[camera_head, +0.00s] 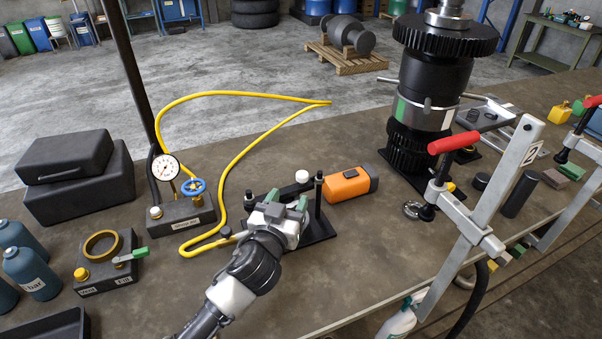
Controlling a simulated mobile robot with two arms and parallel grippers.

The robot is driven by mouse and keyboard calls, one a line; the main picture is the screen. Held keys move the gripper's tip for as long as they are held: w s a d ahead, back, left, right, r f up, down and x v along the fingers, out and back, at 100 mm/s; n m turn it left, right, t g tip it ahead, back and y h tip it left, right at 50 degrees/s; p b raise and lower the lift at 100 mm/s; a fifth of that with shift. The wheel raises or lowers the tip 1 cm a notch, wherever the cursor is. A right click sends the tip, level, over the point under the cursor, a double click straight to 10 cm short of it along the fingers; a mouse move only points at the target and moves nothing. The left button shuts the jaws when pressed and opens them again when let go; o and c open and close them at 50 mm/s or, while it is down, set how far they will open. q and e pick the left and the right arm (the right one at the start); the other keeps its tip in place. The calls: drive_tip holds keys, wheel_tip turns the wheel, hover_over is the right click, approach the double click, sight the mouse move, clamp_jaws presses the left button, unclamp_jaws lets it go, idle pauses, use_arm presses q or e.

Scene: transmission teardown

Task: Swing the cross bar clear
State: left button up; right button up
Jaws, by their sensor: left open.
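A dark cross bar (291,190) lies over a small black base plate (318,229) between two short upright posts. A white round knob (302,176) shows at its far side. My left gripper (287,204) reaches in from the bottom of the view and is open at the near side of this fixture, with its fingers close to the bar. Whether the fingers touch the bar I cannot tell. The gripper hides the near left part of the fixture. My right gripper is not in view.
An orange block (346,184) lies just right of the fixture. A yellow hose (243,150) loops behind it from a gauge block (181,214). A tall black gear stack (432,85) and red-handled clamps (462,142) stand to the right.

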sight(300, 178)
use_arm(q)
drive_tip(key=p+x, duration=0.1)
drive_tip(key=x, duration=0.7)
drive_tip(key=shift+f, duration=0.1)
